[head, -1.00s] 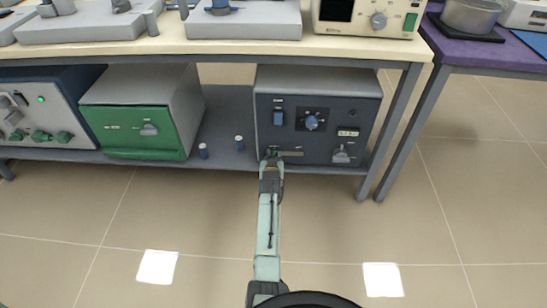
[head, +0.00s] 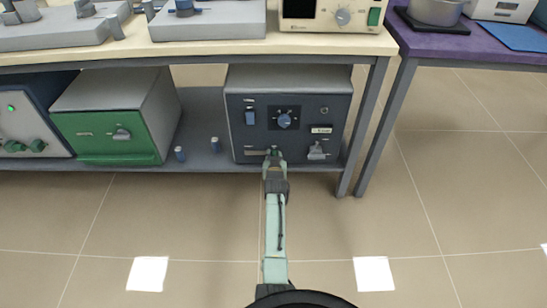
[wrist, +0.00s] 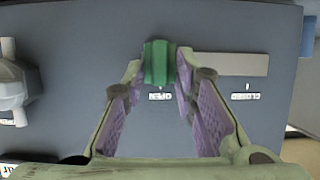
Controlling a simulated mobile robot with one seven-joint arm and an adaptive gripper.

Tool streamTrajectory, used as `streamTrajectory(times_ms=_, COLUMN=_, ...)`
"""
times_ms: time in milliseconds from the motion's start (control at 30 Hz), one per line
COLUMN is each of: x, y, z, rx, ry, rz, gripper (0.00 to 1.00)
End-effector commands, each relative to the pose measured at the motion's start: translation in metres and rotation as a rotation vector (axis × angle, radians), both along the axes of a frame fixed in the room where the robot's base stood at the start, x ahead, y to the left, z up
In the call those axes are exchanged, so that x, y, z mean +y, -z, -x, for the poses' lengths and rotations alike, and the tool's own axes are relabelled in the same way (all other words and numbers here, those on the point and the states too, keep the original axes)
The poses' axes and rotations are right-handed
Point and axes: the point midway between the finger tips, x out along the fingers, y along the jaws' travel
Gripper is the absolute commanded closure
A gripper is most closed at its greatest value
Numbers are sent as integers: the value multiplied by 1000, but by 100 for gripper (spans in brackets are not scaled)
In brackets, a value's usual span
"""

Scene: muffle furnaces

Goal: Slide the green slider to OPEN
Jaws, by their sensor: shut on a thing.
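The green slider (wrist: 159,63) sits at one end of a pale slot (wrist: 232,65) on the dark front of the right-hand furnace (head: 290,112). In the head view the slider (head: 274,151) is at the slot's right end, with the bare slot (head: 257,153) to its left. My gripper (wrist: 160,67) is shut on the slider, one finger on each side. A small upside-down label (wrist: 160,97) beside the slider seems to read OPEN. A longer label (wrist: 246,97) by the other end seems to read CLOSED.
The furnace stands on a low grey shelf under a bench (head: 200,50). A green-fronted furnace (head: 105,138) and two small blue-topped pieces stand left. The floor in front is clear.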

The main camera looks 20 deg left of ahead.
Motion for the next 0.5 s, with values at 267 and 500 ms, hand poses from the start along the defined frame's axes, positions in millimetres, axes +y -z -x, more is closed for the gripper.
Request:
streamTrajectory(times_ms=267, x=-5, y=1, z=-1, rx=1, ry=9, rz=1, gripper=68)
streamTrajectory(times_ms=500, x=-4, y=-10, z=-2, rx=-3, ry=7, rz=0, gripper=68)
